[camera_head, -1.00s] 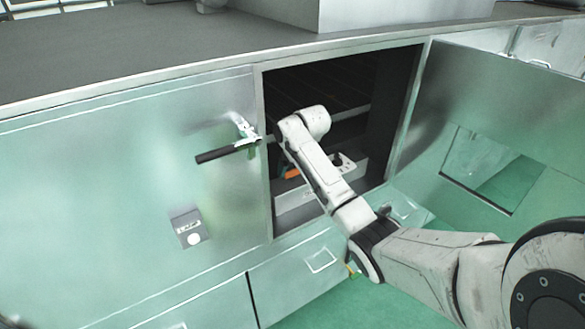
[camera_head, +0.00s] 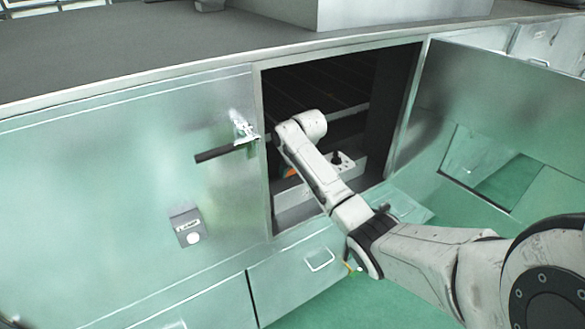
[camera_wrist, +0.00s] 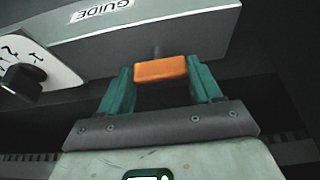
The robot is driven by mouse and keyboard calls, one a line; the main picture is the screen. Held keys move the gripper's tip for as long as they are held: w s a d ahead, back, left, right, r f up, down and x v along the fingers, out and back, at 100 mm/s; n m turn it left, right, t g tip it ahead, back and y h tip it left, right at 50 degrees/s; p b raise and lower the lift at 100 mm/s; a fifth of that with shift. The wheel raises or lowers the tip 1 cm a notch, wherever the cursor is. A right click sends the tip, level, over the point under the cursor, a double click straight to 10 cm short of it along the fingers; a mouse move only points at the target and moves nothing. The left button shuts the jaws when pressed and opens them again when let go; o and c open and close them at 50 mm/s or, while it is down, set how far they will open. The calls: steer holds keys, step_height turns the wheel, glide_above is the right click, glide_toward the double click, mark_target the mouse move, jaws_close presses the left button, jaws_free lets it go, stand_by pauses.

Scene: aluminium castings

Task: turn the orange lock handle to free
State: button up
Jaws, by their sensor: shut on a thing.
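The orange lock handle (camera_wrist: 160,69) is in the middle of the wrist view, at the lower edge of a grey box (camera_wrist: 150,37) with a white GUIDE label. My gripper (camera_wrist: 160,80) has its two green fingers on either side of the handle, shut on it. In the head view a small part of the orange handle (camera_head: 291,172) shows inside the open cabinet, beside my arm. My arm hides most of it, and my gripper is hidden there too.
A dial plate with a black knob (camera_wrist: 22,80) is at the left in the wrist view. The cabinet's right door (camera_head: 500,120) stands open. The closed left door (camera_head: 120,180) has a black bar handle (camera_head: 220,153). Shelves are above my arm.

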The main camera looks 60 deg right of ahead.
steer(key=shift+c, duration=1)
steer(key=shift+n, duration=0.3)
steer(key=n+y, duration=0.1)
steer(key=n, duration=0.2)
steer(key=shift+d+t, duration=0.1)
steer(key=shift+t, duration=0.2)
steer(key=n+y+b, duration=0.1)
steer(key=n+y, duration=0.1)
steer(key=n, duration=0.2)
steer(key=shift+d+f+n, duration=0.1)
steer(key=shift+d+n, duration=0.05)
steer(key=shift+n, duration=0.25)
steer(key=n+y+b, duration=0.1)
steer(key=n+b, duration=0.1)
steer(key=n+y+b, duration=0.1)
steer(key=n+b, duration=0.2)
steer(key=shift+w+d+f+g, duration=0.1)
steer(key=shift+d+f+g, duration=0.05)
steer(key=shift+g, duration=0.25)
steer(key=n+b, duration=0.2)
steer(key=n+g+y+b, duration=0.1)
steer(key=n+b, duration=0.1)
steer(key=b, duration=0.1)
steer(key=shift+r+n, duration=0.2)
steer(key=shift+n, duration=0.1)
steer(key=shift+r, duration=0.1)
